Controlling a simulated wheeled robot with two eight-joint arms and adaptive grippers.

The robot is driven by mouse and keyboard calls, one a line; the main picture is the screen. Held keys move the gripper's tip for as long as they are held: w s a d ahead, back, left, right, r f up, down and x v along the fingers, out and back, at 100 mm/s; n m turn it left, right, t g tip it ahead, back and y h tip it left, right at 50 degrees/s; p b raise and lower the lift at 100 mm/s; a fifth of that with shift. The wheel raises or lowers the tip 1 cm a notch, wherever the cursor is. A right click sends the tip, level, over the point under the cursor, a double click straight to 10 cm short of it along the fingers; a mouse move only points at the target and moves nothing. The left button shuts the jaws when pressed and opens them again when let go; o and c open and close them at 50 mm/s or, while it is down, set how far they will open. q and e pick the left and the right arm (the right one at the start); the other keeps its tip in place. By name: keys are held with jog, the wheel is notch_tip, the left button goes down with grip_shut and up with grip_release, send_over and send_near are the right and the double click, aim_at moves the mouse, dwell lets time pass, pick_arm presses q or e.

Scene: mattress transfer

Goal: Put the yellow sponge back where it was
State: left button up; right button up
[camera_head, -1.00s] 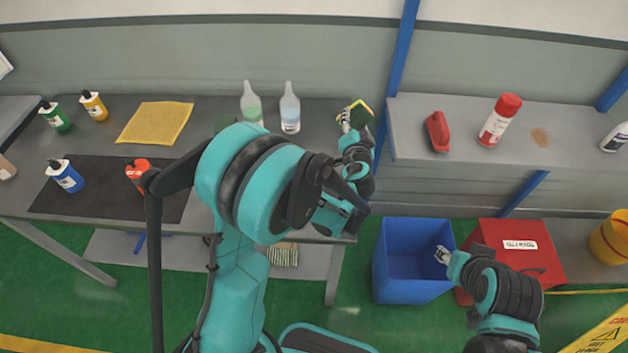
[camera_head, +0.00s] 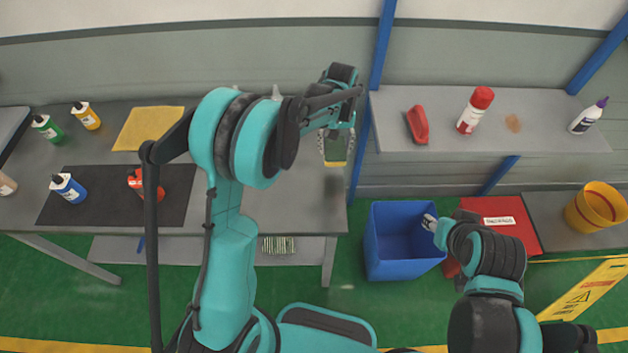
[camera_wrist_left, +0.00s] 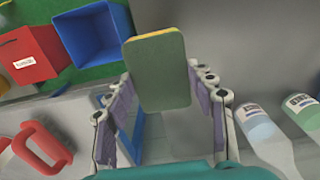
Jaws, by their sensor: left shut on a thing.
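The sponge (camera_head: 336,150) is green on its broad face, with a yellow layer along its edge. My left gripper (camera_head: 335,143) is shut on it and holds it above the right end of the grey table (camera_head: 290,195), with a dark shadow below. In the left wrist view the sponge (camera_wrist_left: 156,75) stands between the two fingers, its green face toward the camera. My right gripper (camera_head: 430,222) is by the blue bin (camera_head: 405,270); it is too small to tell whether it is open.
A yellow cloth (camera_head: 147,128), a dark mat (camera_head: 90,195) and several bottles are on the table's left. The right shelf (camera_head: 445,140) holds a red object (camera_head: 417,125), a red-capped can (camera_head: 474,110) and a white bottle (camera_head: 588,116).

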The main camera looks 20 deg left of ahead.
pick_arm(q)
jog(key=s+a+f, duration=0.1)
jog(key=s, duration=0.1)
jog(key=s+a+f, duration=0.2)
jog(key=s, duration=0.1)
jog(key=s+a+f+b, duration=0.1)
jog(key=s+f, duration=0.1)
jog(key=shift+s+a+f, duration=0.15)
jog(key=shift+s+a, duration=0.1)
jog(key=shift+a, duration=0.05)
notch_tip(320, 180, down, 4)
jog(key=shift+b, duration=0.45)
jog(key=o, duration=1)
